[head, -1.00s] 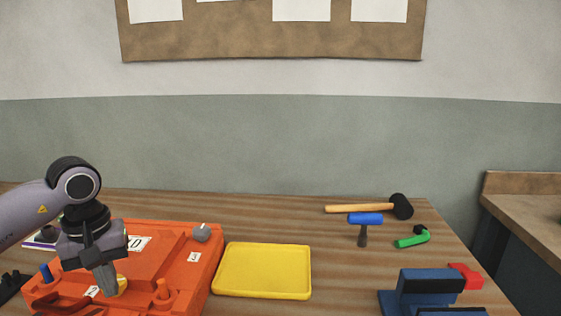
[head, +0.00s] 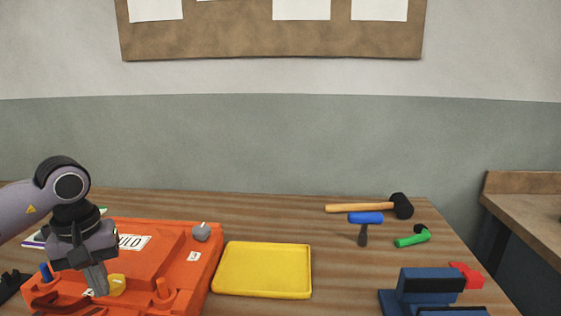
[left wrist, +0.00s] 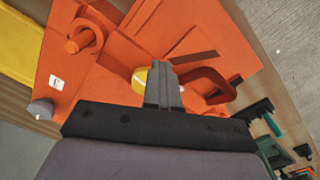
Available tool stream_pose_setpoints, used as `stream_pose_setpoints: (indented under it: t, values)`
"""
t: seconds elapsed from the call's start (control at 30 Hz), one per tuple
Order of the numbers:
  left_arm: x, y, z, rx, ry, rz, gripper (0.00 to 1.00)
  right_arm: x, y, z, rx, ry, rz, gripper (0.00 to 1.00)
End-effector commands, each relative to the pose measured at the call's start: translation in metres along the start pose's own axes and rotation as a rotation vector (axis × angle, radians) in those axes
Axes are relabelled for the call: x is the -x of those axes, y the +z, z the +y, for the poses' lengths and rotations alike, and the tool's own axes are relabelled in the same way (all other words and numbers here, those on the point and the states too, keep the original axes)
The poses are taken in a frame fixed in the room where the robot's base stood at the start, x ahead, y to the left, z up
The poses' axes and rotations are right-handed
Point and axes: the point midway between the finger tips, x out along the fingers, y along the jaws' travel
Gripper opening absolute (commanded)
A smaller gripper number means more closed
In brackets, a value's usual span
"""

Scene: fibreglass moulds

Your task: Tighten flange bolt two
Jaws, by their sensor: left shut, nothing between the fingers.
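The orange mould (head: 175,268) lies on the bench at the left. A yellow bolt head (head: 118,285) stands on its front part, and it also shows in the left wrist view (left wrist: 139,78). A grey bolt (head: 201,232) stands at the mould's right back, beside a label that reads 3. My left gripper (head: 98,291) is shut and empty, pointing down just left of the yellow bolt in the head view. Its fingers (left wrist: 163,78) partly hide the bolt in the wrist view. I cannot tell whether they touch it. No number two is readable. My right gripper is out of view.
A blue peg (head: 46,272) and an orange peg (head: 163,288) rise from the mould. A yellow tray (head: 262,248) lies right of it. A mallet (head: 360,207), a blue-topped tool (head: 364,219), a green-handled tool (head: 412,240) and a blue vise (head: 430,286) are farther right.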

Motion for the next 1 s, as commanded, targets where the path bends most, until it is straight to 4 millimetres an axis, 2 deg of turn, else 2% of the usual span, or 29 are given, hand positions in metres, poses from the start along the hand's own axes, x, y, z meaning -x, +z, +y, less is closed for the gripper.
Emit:
stream_pose_setpoints:
  t: [0.03, 0.27, 0.73, 1.0]
  values:
    - [-0.013, 0.006, -0.008, 0.006, -0.035, -0.029, 0.0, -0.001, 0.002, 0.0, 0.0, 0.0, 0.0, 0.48]
    - [-0.009, 0.011, -0.008, 0.001, -0.032, -0.033, 0.0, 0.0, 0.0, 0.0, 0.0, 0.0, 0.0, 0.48]
    - [0.048, 0.009, -0.004, -0.004, -0.023, -0.023, 0.0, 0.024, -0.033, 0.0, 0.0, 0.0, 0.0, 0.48]
    - [0.052, 0.009, -0.004, -0.004, -0.021, -0.021, 0.0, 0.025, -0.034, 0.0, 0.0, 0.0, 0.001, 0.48]
